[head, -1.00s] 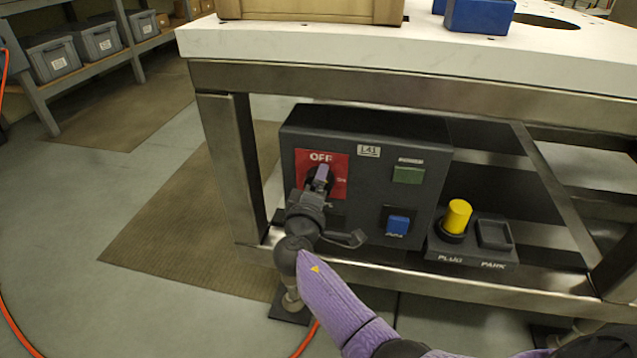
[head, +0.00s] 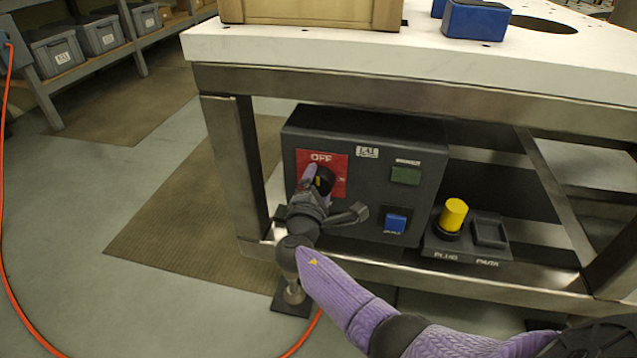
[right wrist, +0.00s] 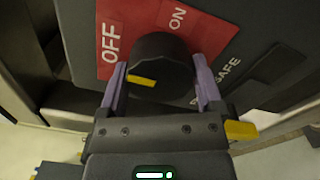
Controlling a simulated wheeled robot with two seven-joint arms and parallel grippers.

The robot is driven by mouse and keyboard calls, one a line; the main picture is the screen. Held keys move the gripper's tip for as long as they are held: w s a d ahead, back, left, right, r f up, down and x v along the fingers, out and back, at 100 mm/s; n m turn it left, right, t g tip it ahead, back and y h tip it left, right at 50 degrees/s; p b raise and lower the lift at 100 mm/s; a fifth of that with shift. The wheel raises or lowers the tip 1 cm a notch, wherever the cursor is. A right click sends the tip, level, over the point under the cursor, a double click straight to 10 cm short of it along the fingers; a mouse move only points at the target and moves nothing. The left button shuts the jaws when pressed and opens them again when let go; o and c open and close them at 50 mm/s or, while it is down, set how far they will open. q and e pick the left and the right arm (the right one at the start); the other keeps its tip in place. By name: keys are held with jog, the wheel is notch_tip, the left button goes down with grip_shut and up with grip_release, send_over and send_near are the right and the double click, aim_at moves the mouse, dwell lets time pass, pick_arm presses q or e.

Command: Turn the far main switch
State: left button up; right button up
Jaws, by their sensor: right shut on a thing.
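The main switch is a round black knob with a yellow pointer mark on a red plate. It shows in the head view (head: 325,180) and in the right wrist view (right wrist: 157,62). The plate (right wrist: 200,35) reads OFF and ON. In the right wrist view the yellow mark points toward the OFF side. My right gripper (right wrist: 158,80) has its two purple fingers on either side of the knob, shut on it. In the head view my right gripper (head: 312,188) partly hides the knob and plate. My left gripper is not in view.
The dark control box (head: 365,150) sits under the white table top (head: 330,45). It carries a green panel (head: 406,175) and a blue button (head: 396,222). A yellow plug (head: 453,214) stands to the right. A metal leg (head: 235,165) is close on the left.

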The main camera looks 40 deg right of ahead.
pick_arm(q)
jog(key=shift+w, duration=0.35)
pick_arm(e)
jog(key=shift+f, duration=0.1)
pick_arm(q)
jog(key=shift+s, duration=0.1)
pick_arm(e)
jog(key=o, duration=1)
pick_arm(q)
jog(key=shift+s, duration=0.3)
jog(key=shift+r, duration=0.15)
pick_arm(e)
jog(key=shift+a, duration=0.1)
pick_arm(q)
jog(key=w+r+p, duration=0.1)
jog(key=p, duration=0.1)
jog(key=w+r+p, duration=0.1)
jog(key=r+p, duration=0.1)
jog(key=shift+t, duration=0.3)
pick_arm(e)
jog(key=v, duration=1)
